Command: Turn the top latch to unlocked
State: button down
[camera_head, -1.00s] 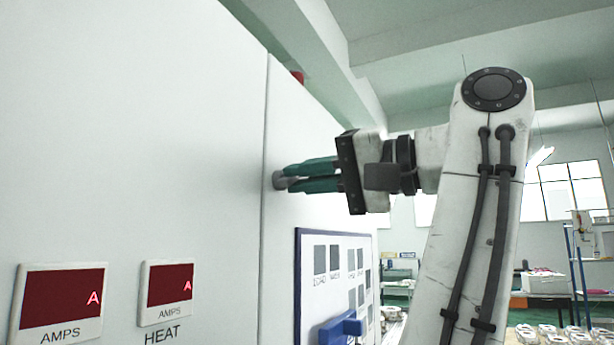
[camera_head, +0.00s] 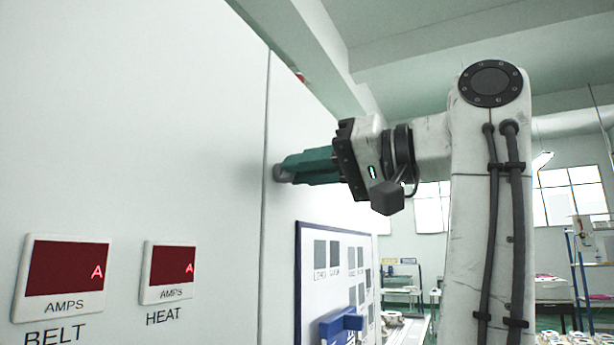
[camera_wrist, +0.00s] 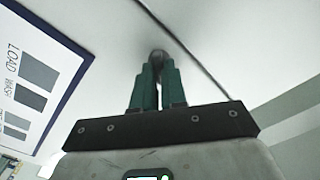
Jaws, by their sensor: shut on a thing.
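The top latch (camera_head: 279,173) is a small grey knob on the white cabinet face, just right of the vertical door seam. My gripper (camera_head: 288,170) reaches it from the right, its green fingers shut on the latch. In the wrist view the latch (camera_wrist: 158,54) shows as a dark rounded end between the fingertips of my gripper (camera_wrist: 158,68). The fingers cover most of it, so I cannot tell which way it points.
The white cabinet (camera_head: 150,130) fills the left, with red AMPS displays (camera_head: 68,268). Open room lies to the right, with shelves behind.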

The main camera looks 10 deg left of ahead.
jog(key=shift+n+b, duration=0.35)
jog(key=shift+n, duration=3.25)
jog(key=c, duration=1.2)
grip_release()
jog(key=shift+s, duration=0.1)
jog(key=b+v, duration=0.3)
jog(key=v, duration=0.7)
jog(key=shift+s+d+b, duration=0.15)
jog(key=shift+d+b, duration=0.15)
jog(key=shift+d, duration=0.05)
